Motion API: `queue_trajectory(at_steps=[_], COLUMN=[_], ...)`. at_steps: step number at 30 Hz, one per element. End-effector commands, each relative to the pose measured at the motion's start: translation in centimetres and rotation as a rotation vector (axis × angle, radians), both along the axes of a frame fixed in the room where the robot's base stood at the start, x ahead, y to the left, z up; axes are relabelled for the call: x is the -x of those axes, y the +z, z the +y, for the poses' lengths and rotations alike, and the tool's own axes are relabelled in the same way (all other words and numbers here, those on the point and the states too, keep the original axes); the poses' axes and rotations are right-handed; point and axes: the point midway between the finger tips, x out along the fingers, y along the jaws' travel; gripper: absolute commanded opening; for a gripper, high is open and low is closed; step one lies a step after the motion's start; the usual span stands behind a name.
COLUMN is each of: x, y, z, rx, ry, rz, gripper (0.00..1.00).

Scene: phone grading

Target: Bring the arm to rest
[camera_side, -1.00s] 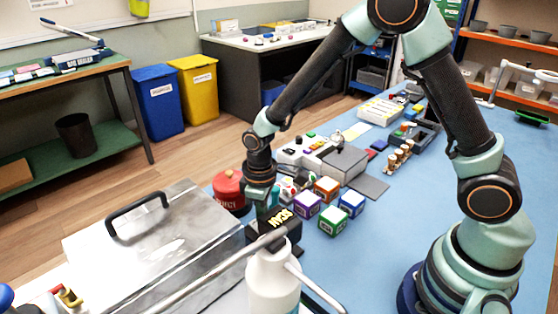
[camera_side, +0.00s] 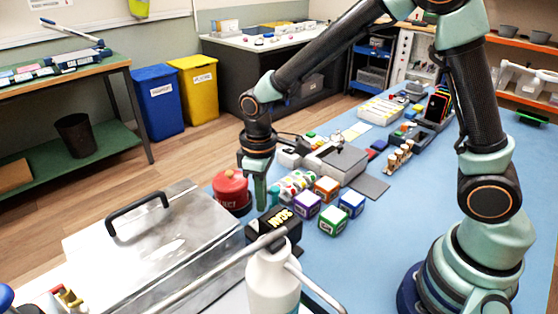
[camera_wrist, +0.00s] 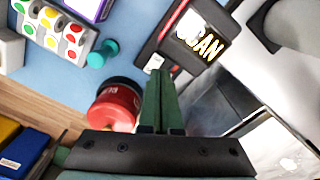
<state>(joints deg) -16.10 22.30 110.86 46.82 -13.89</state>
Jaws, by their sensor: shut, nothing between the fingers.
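My gripper (camera_side: 261,205) hangs pointing down above the blue mat, between the red REJECT container (camera_side: 231,190) and the black SCAN box (camera_side: 274,224). Its green fingers are together with nothing between them; they also show in the wrist view (camera_wrist: 159,78). In the wrist view the red container (camera_wrist: 116,108) lies to the left of the fingers and the SCAN box (camera_wrist: 190,38) lies beyond them to the upper right. The fingertips appear close to the box's edge; I cannot tell whether they touch it.
Purple, orange, blue and green-fronted cubes (camera_side: 307,206) stand right of the SCAN box. A metal case (camera_side: 150,240) with a black handle lies left. A white pump bottle (camera_side: 272,275) stands in front. The blue mat (camera_side: 400,215) is clear near my base.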

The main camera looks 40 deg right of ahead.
Motion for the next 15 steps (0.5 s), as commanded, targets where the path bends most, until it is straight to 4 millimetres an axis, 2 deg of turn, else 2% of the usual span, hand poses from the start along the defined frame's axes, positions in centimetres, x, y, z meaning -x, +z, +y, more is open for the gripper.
queue_trajectory(at_steps=[10,15], x=[0.0,0.2], y=[0.3,2.8], z=[-0.1,-1.2], rx=[-0.001,-0.014], ry=[-0.004,-0.050], rz=[-0.004,-0.051], gripper=[0.00,0.00])
